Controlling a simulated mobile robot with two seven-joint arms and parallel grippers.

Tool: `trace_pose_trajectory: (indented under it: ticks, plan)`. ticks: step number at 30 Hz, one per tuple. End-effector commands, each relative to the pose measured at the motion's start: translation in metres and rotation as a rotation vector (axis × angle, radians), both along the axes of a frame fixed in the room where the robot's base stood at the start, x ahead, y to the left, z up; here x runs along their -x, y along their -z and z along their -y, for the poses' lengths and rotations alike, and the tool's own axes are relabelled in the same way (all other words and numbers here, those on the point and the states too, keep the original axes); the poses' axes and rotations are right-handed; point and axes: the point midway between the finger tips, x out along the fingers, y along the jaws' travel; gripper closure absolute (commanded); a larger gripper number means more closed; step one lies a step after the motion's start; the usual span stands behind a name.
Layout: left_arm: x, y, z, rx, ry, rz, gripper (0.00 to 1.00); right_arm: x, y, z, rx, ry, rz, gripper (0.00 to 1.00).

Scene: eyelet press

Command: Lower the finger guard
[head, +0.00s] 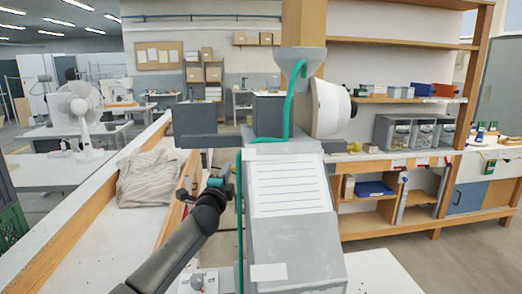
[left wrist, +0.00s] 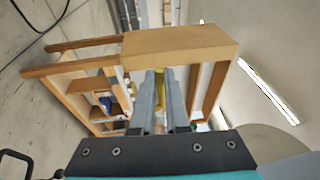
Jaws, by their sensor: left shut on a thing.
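The eyelet press (head: 290,240) stands in the middle of the head view, a grey body with a sloped front, a lined white sheet, a funnel on top and a green hose. My left gripper (head: 218,184) is at the left side of the press, below its dark grey block. In the left wrist view, the left gripper's fingers (left wrist: 161,122) are shut on a narrow yellow part (left wrist: 160,86), seen between them. I cannot tell for sure that this part is the finger guard; no guard shows clearly in the head view. My right gripper is not in view.
A folded striped cloth (head: 150,178) lies in a wood-edged white bay at the left. A small control box (head: 198,282) sits low beside the press. Wooden shelves (head: 400,160) with bins stand behind at the right. A white fan (head: 78,108) stands farther back at the left.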

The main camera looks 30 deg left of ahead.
Motion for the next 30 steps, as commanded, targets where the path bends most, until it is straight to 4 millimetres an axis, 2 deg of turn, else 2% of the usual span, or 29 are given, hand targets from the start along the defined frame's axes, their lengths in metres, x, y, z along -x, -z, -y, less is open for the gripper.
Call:
trace_pose_trajectory:
  ticks: [20, 27, 28, 30]
  plan:
    - [0.006, 0.024, 0.006, 0.000, 0.000, -0.001, 1.00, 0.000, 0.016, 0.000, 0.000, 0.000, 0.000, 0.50]
    - [0.007, 0.024, 0.006, 0.000, 0.000, -0.001, 1.00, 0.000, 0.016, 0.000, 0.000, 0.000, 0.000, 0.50]
    - [0.007, 0.024, 0.006, 0.000, 0.000, 0.000, 0.84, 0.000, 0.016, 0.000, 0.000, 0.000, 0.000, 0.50]
    - [0.007, 0.023, 0.006, 0.000, 0.000, 0.000, 0.76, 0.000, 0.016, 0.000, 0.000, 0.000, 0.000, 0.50]
